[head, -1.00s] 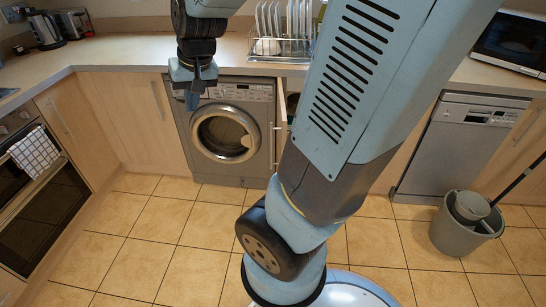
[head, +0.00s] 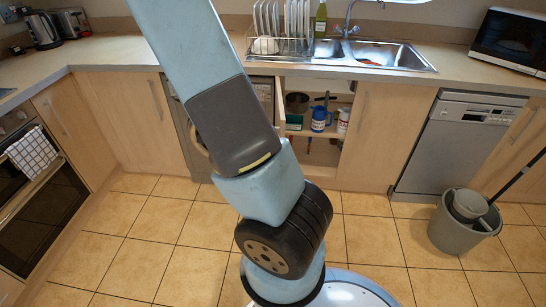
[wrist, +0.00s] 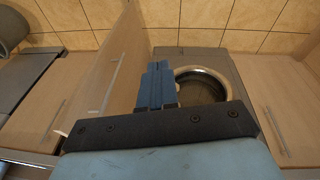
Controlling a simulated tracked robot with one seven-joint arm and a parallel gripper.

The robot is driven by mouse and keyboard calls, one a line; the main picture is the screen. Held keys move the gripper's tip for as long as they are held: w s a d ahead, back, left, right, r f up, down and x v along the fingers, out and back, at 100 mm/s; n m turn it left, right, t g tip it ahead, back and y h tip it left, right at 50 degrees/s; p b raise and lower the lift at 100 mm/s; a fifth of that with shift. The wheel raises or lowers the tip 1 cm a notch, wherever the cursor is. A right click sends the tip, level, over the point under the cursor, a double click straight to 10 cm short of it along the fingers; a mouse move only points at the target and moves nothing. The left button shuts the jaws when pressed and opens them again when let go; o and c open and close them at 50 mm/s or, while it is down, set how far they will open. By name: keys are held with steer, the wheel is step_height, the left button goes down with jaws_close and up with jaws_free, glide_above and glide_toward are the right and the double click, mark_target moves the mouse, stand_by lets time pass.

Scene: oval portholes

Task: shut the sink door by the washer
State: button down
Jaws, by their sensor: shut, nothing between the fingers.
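The sink door (head: 281,108) stands open between the washer and the sink cupboard, seen nearly edge-on in the head view. In the wrist view the door (wrist: 128,65) shows its outer face and bar handle, left of the washer front. The washer (head: 264,92) is mostly hidden behind my arm in the head view; its round porthole (wrist: 205,84) shows partly in the wrist view. My gripper (wrist: 157,68) is shut and empty, on the washer side of the door's outer face. I cannot tell whether it touches the door. My gripper does not show in the head view.
The open cupboard (head: 318,127) holds a blue container (head: 319,119) and other items. The sink (head: 385,55) and a dish rack (head: 281,36) are above. The dishwasher (head: 457,145) and a grey bucket (head: 465,222) stand right. The tiled floor (head: 160,235) is mostly clear.

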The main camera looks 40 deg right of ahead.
steer(key=s+d+f+h, duration=0.2)
steer(key=d+f, duration=0.6)
steer(key=d, duration=0.2)
steer(key=s+d+f+m+g+h, duration=0.1)
steer(key=s+d+f+h, duration=0.1)
steer(key=d+f, duration=0.6)
steer(key=shift+d+f+h, duration=0.4)
steer(key=shift+d+h, duration=0.1)
steer(key=shift+d, duration=0.85)
